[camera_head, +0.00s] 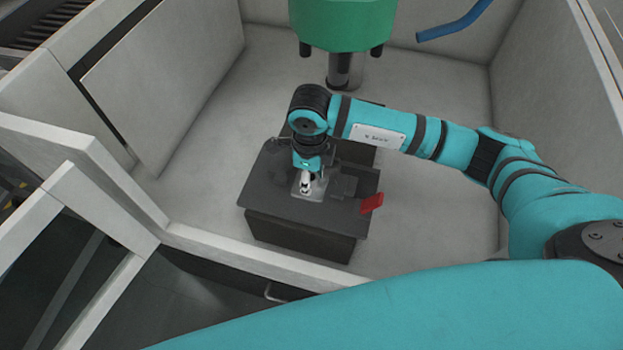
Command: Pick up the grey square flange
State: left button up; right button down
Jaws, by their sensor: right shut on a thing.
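My right gripper (306,188) points down over the dark tank block (262,200) in the middle of the camera_head view. It is shut on the grey square flange (318,187), a small light grey plate around the fingertips at the block's top. The gripper hides much of the flange. I cannot tell whether the flange touches the block's top or is held a little above it. My left gripper is not in view.
A red piece (372,203) sits at the block's right front edge. A green machine head (343,22) with a metal shaft hangs at the back. Light grey walls (166,80) enclose the area. The pale floor left of the block is clear.

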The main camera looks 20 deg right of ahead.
jog(key=shift+s+f, duration=0.25)
